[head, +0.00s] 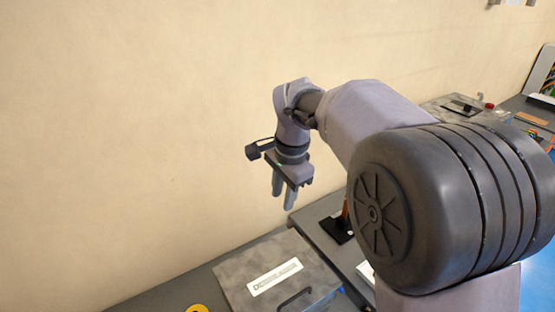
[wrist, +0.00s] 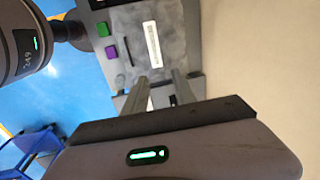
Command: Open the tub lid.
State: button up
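A grey metal box with a flat lid (head: 245,267), which looks like the tub, stands on the bench at the bottom of the head view. The lid lies flat and looks shut. It bears a white label (head: 275,278) and a black bar handle (head: 296,298) near its front edge. In the wrist view the lid (wrist: 178,40) shows at the top, with the handle (wrist: 128,56) beside the label. My gripper (head: 283,202) points down above and beyond the box, near the wall. Its two fingers (wrist: 160,80) are apart with nothing between them. It touches nothing.
A plain wall runs behind the bench. A black fixture (head: 337,229) stands right of the box. A yellow round item (head: 197,308) lies at its left. Green (wrist: 103,30) and purple (wrist: 110,52) buttons or blocks show in the wrist view, and a blue cart (wrist: 30,148) stands on the floor.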

jog(key=w+a+f, duration=0.1)
jog(key=f, duration=0.7)
jog(key=w+a+f+p, duration=0.1)
jog(key=w+f, duration=0.1)
jog(key=f, duration=0.7)
jog(key=shift+w+a+m, duration=0.25)
jog(key=shift+w+m, duration=0.05)
grip_shut()
dwell(0.5)
grip_release()
